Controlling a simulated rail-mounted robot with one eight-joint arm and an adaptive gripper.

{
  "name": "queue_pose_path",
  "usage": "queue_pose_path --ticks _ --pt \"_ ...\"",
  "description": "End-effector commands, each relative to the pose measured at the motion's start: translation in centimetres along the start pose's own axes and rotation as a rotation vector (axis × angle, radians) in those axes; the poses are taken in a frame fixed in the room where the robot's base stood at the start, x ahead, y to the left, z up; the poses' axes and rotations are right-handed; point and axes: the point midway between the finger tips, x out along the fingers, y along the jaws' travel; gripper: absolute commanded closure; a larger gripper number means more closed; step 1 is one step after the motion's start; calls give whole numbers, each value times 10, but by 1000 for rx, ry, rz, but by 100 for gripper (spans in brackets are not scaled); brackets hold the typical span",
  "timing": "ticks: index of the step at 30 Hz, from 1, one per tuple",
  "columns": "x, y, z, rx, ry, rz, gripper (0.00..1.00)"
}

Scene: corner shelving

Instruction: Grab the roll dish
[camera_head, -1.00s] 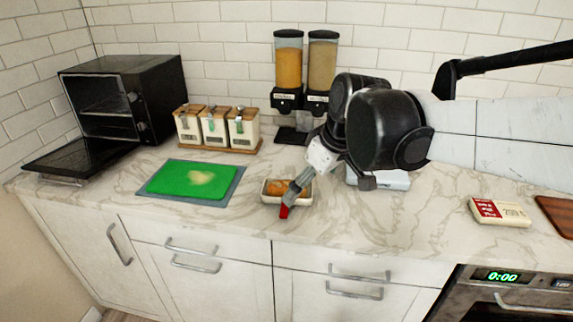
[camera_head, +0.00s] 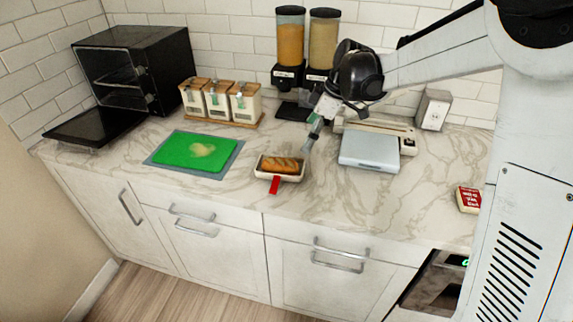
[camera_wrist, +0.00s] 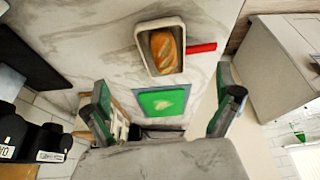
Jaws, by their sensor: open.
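The roll dish (camera_head: 279,175) is a small white rectangular dish with a red handle and a brown bread roll (camera_head: 279,164) in it. It stands on the marble counter between the green board and the scale. In the wrist view the dish (camera_wrist: 143,57) is at upper middle, beyond the fingertips, its red handle pointing right. My gripper (camera_head: 312,137) is above the counter, behind and right of the dish and apart from it. In the wrist view my gripper (camera_wrist: 162,100) shows its two fingers spread wide with nothing between them.
A green cutting board (camera_head: 181,151) lies left of the dish. Wooden-lidded canisters (camera_head: 218,101) and two dispensers (camera_head: 291,58) stand behind. A flat scale-like device (camera_head: 369,151) is to the right. A red and white box (camera_head: 468,199) lies farther right. Counter in front of the dish is clear.

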Motion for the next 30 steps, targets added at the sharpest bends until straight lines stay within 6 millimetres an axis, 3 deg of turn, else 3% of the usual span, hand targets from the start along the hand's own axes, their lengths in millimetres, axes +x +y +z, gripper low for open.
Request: queue_pose_path --ticks 12,23,30 --pt "66 0 0 -3 0 -2 2" --pt "94 -1 -1 -3 0 -2 2" --pt "126 -3 -1 -2 1 -1 2"
